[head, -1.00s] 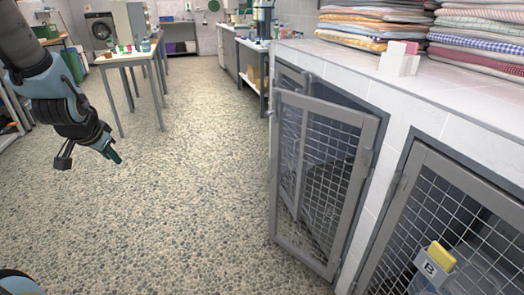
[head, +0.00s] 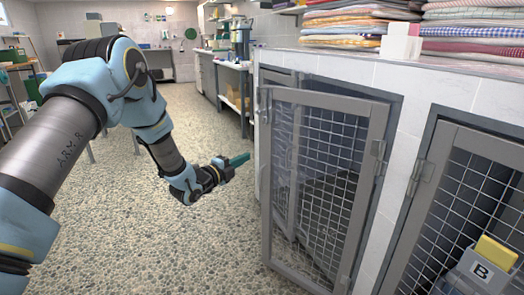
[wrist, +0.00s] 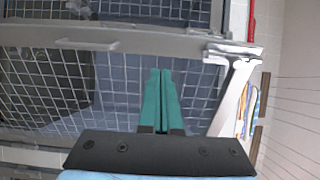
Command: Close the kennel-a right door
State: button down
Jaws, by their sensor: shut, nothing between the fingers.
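The kennel-a right door (head: 322,180) is a grey-framed mesh panel in the head view. It stands swung open into the aisle, hinged on its right side, with its free edge at the left. My gripper (head: 247,158) is just left of that free edge, pointing right toward it. Its green fingers are together and empty; I cannot tell if they touch the door. In the wrist view the shut fingers (wrist: 160,75) are in front of mesh and a grey frame bar (wrist: 130,42) with a handle on it.
A second closed mesh door (head: 460,215) stands at the right, with a "B" holder (head: 482,268) and a yellow item on it. Folded towels (head: 345,22) lie on the tiled counter (head: 330,62) above. The pebbled floor (head: 160,245) left of the door is clear.

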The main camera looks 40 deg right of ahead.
aim_at(268, 145)
jog(key=d, duration=0.3)
jog(key=w+d, duration=0.1)
jog(key=d, duration=0.6)
jog(key=shift+w+d, duration=0.15)
